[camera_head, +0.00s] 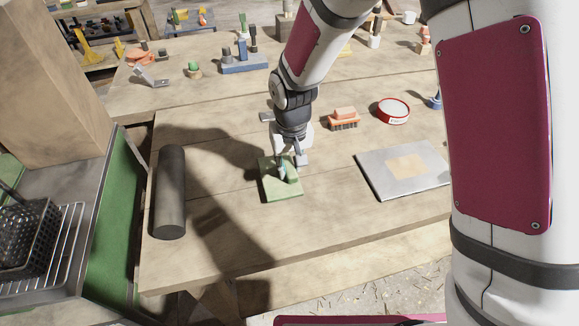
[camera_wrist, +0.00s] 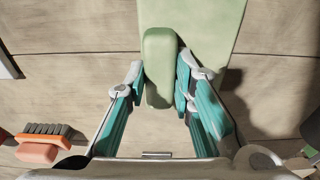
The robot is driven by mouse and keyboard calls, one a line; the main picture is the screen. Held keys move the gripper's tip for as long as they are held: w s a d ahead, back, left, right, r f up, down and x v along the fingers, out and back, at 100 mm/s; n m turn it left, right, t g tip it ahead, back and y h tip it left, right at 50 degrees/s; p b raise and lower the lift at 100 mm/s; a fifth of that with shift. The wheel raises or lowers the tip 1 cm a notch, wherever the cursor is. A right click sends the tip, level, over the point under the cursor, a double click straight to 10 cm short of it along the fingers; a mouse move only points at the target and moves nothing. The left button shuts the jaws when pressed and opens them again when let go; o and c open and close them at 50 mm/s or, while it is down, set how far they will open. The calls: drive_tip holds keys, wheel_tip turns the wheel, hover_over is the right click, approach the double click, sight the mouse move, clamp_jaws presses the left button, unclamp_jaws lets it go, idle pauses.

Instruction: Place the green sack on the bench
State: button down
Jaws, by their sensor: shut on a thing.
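The green sack (camera_head: 281,187) looks like a flat pale-green slab with a raised, rounded green ridge. My gripper (camera_head: 287,165) is above it in the head view and hides part of its far side. In the wrist view the fingers (camera_wrist: 161,75) are on either side of the ridge of the green sack (camera_wrist: 205,30), shut on it. The slab reaches out past the top edge of that view. The bench (camera_head: 330,200) is the wooden top beneath. The sack is at or very near its surface; I cannot tell whether they touch.
A dark cylinder (camera_head: 170,190) lies to the left on the bench. A grey plate (camera_head: 405,170) lies to the right. An orange brush (camera_head: 344,119) and a red-rimmed tin (camera_head: 392,111) stand behind. Bare wood is in front of the sack.

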sight(291, 170)
drive_tip(key=shift+f, duration=0.6)
drive_tip(key=shift+f, duration=0.15)
drive_tip(key=c, duration=1.4)
unclamp_jaws()
drive_tip(key=shift+o, duration=0.2)
drive_tip(key=s+d+r, duration=0.2)
drive_tip(key=d+r, duration=0.1)
drive_tip(key=r, duration=0.7)
drive_tip(key=s+d+r, duration=0.2)
drive_tip(key=d+r, duration=0.2)
drive_tip(key=r, duration=0.5)
drive_tip(key=s+d+r+m+t, duration=0.1)
drive_tip(key=s+d+r, duration=0.3)
drive_tip(key=s, duration=0.5)
drive_tip(key=s+d+r+m+t, duration=0.2)
drive_tip(key=s+d+r, duration=0.2)
drive_tip(key=s+d, duration=0.5)
drive_tip(key=shift+s+d+h, duration=0.2)
drive_tip(key=shift+s+h, duration=0.05)
drive_tip(key=shift+h, duration=0.05)
